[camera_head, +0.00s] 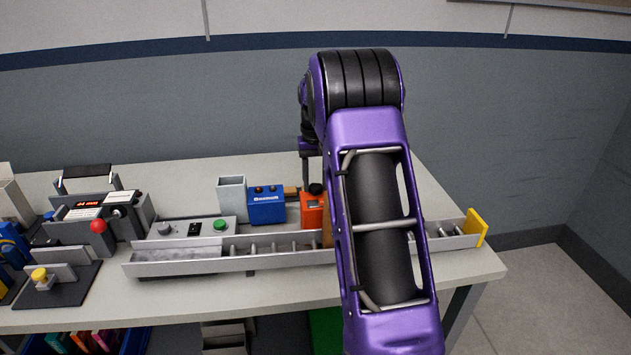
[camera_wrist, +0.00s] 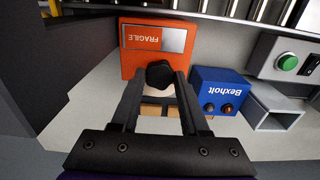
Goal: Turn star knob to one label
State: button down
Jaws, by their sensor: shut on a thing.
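The black star knob (camera_wrist: 159,74) is between my gripper's fingertips (camera_wrist: 159,86) in the wrist view. My gripper is shut on it, and the fingers hide part of its sides. A pale round part shows just below the knob. In the wrist view, the orange box (camera_wrist: 135,60) with a FRAGILE label stands right behind the knob. In the head view, the knob (camera_head: 316,188) shows as a small dark shape above the orange box (camera_head: 311,208), and my arm covers much of that area. I cannot make out position labels around the knob.
A blue Bexholt box (camera_head: 267,207) and an open grey bin (camera_head: 232,192) stand left of the orange box. A roller conveyor (camera_head: 260,263) with a yellow end plate (camera_head: 476,228) runs along the front. A green button panel (camera_head: 219,225) sits further left.

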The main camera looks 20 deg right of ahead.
aim_at(315, 186)
jog(key=shift+c, duration=2.1)
grip_release()
notch_tip(315, 186, up, 18)
jog(key=shift+f, duration=0.25)
